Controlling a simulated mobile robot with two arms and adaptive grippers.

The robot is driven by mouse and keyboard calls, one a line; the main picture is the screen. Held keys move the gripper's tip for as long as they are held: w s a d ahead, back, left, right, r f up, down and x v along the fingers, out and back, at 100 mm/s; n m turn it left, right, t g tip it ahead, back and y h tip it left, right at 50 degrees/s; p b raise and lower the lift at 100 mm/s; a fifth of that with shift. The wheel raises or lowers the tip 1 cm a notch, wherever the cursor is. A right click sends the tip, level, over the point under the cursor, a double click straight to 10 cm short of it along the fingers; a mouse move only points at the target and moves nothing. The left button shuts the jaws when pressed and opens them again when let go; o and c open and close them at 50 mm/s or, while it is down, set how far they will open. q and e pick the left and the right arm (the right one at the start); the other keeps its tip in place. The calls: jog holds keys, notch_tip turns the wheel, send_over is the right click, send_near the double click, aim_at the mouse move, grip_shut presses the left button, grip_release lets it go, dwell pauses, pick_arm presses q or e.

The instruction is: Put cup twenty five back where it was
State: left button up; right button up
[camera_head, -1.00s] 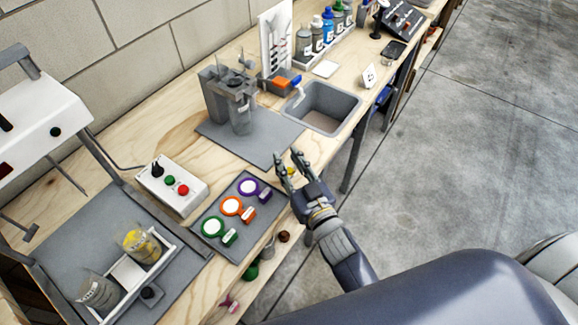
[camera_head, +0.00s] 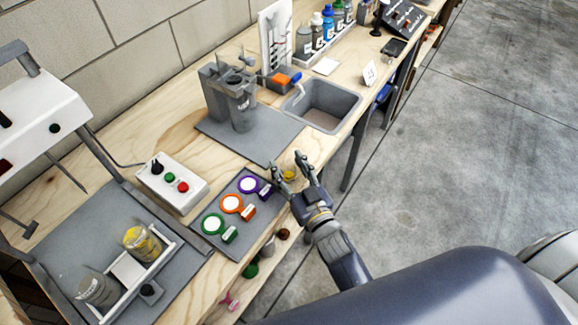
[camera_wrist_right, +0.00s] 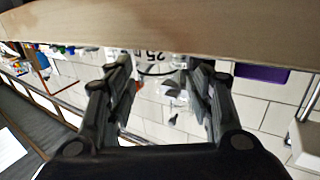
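My right gripper (camera_head: 287,162) is at the front edge of the workbench, right of the grey mat with coloured rings. Its fingers are apart, and a small yellow object (camera_head: 289,174) shows between them. In the right wrist view the fingers (camera_wrist_right: 160,75) are also spread. A clear cup marked 25 (camera_wrist_right: 152,57) shows between and beyond the fingertips, partly hidden by the tan board edge. I cannot tell whether the fingers touch it. Another clear cup with yellow contents (camera_head: 141,243) and a greyish cup (camera_head: 97,289) stand at a white tray on the left. My left gripper is not in view.
The grey mat (camera_head: 207,240) holds green, orange and purple rings. A white button box (camera_head: 173,185) stands behind it. A grey stand with a vessel (camera_head: 240,103) and a sink (camera_head: 322,104) are farther back. Open floor (camera_head: 470,150) lies to the right.

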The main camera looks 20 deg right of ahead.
jog(key=shift+r, duration=0.2)
jog(key=shift+s+f, duration=0.1)
jog(key=shift+s, duration=0.15)
jog(key=s+d+b, duration=0.1)
jog(key=s, duration=1)
jog(key=shift+s+d, duration=0.2)
jog(key=shift+d, duration=0.15)
